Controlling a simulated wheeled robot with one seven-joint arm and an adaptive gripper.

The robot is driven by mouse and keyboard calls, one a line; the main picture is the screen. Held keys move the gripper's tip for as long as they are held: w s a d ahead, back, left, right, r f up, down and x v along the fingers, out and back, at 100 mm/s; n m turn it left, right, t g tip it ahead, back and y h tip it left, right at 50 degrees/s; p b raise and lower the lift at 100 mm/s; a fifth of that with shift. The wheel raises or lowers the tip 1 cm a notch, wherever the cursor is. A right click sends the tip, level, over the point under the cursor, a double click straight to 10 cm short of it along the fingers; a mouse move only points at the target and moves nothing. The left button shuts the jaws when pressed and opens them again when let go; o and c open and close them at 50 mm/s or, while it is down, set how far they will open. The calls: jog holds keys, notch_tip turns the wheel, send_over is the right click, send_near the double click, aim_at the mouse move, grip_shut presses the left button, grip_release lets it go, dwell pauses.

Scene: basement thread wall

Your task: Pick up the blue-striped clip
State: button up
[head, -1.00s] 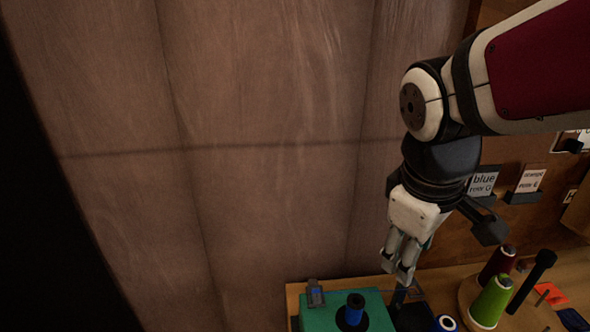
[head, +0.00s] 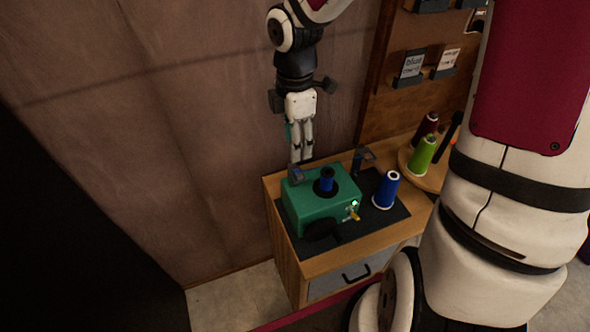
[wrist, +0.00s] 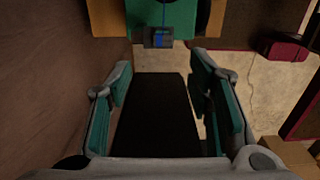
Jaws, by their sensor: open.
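The blue-striped clip (head: 295,174) is a small dark grey piece with a blue mark. It stands at the back left corner of the green box (head: 318,208), and the wrist view shows it at the box's edge (wrist: 159,38). My gripper (head: 301,157) points down just above and behind the clip in the head view. In the wrist view my gripper (wrist: 160,78) is open and empty, and the clip lies beyond the fingertips, between their lines. I cannot tell whether a finger touches it.
A blue cone (head: 386,190) stands on the dark mat to the right, with a second dark clip-like piece (head: 362,158) behind. The wooden wall (head: 220,130) is close behind my gripper. Green thread (head: 422,154) stands farther right.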

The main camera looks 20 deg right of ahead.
aim_at(295, 173)
jog(key=f+b, duration=0.1)
jog(key=f, duration=0.8)
jog(key=shift+s+f, duration=0.1)
jog(key=shift+s, duration=0.1)
jog(key=c, duration=0.8)
